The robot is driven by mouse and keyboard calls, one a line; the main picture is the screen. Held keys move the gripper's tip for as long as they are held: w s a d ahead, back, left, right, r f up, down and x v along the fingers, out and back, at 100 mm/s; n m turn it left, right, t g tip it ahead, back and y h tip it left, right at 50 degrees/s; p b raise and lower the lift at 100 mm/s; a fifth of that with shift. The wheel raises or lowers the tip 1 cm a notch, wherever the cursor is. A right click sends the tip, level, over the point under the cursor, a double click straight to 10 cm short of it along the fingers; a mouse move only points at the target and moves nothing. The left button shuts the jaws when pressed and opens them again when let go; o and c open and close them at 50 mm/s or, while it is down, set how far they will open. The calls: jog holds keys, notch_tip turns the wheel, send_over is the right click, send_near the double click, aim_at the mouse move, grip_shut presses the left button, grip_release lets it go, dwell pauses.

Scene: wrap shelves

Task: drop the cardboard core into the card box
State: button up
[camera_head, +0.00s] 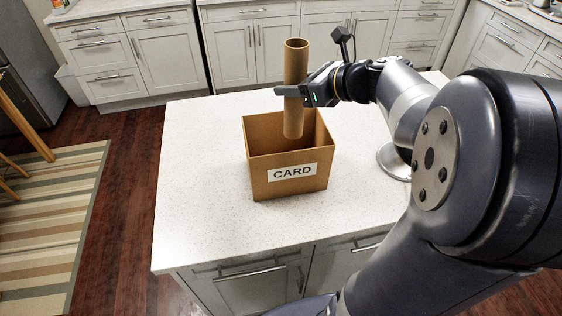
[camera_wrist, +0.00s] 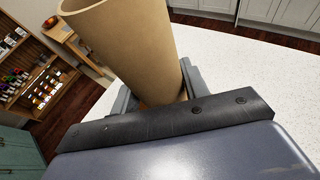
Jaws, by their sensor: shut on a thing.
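The cardboard core (camera_head: 295,62) is a brown, hollow tube, held nearly upright. My gripper (camera_head: 291,91) is shut on it around its middle, coming from the right. The core's lower end is over the open top of the card box and appears to reach below the rim; I cannot tell how deep. The card box (camera_head: 257,172) is an open brown carton with a white "CARD" label on its front, standing on the island. In the wrist view the core (camera_wrist: 125,45) rises between the fingers (camera_wrist: 160,92). The box does not show in the wrist view.
The white speckled island top (camera_head: 200,190) is clear to the left and in front of the box. A round metal base (camera_head: 394,162) stands right of the box. White cabinets (camera_head: 165,55) line the back. The wrist view shows a shelf of bottles (camera_wrist: 35,85).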

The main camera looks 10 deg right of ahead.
aim_at(294, 100)
jog(key=shift+f+b, duration=1.7)
jog(key=shift+f, duration=0.3)
jog(key=o, duration=0.8)
jog(key=v, duration=1)
jog(key=shift+s+d+r, duration=0.25)
jog(key=shift+r, duration=0.05)
